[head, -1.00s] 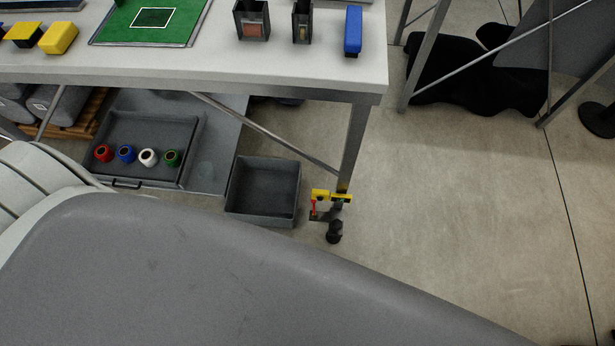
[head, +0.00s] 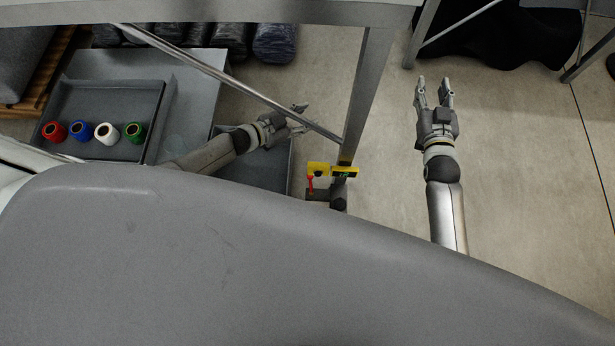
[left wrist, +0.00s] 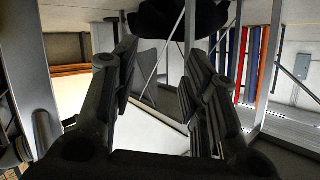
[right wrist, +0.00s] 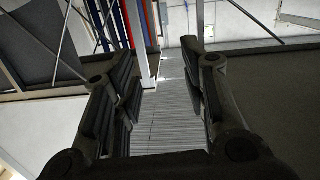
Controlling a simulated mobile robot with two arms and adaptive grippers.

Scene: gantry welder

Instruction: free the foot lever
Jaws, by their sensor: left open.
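The foot lever (head: 311,184) is a small red lever beside a yellow block (head: 318,168) at the foot of the table leg (head: 364,95). A yellow piece with a green mark (head: 345,172) sits just right of it, and a dark round part lies below. My left gripper (head: 300,117) is open and empty, left of the table leg and above the grey bin. My right gripper (head: 433,84) is open and empty over bare floor, right of the leg. Both wrist views show spread fingers with nothing between them in the left (left wrist: 158,75) and right (right wrist: 165,75). Neither touches the lever.
A grey bin (head: 285,180) stands left of the lever, partly behind my left arm. A drawer tray (head: 100,90) holds several coloured spools. A diagonal brace (head: 235,85) runs down to the table leg. The floor right of the leg is clear.

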